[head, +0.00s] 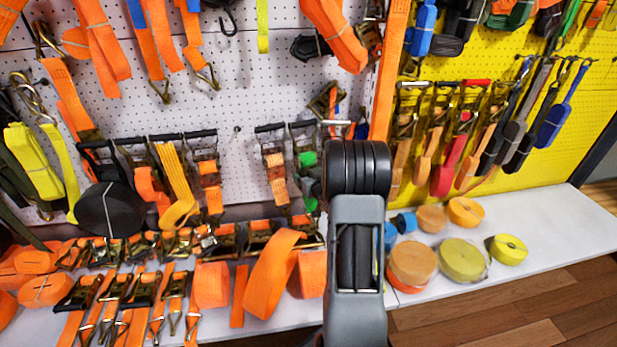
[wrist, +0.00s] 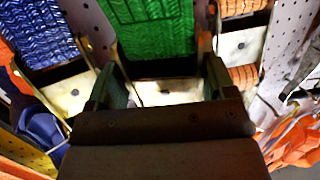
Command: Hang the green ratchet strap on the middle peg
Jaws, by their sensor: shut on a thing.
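The green ratchet strap (wrist: 150,28) fills the top middle of the wrist view, with pale metal just below its webbing. My gripper (wrist: 162,88) has one finger on each side of this metal and is shut on the strap. In the head view, green webbing (head: 307,159) under a dark ratchet handle shows just left of my arm; my fingertips are hidden behind the arm there. A small bare peg (head: 237,130) stands out from the white pegboard (head: 240,95), between hanging orange ratchet straps. I cannot tell for certain that it is the middle peg.
Orange ratchet straps (head: 207,172) hang left of the bare peg. In the wrist view a blue strap (wrist: 38,32) is left of the green one and orange webbing (wrist: 243,76) is right. A white shelf (head: 560,240) below holds orange and yellow rolls. A yellow pegboard (head: 545,170) stands right.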

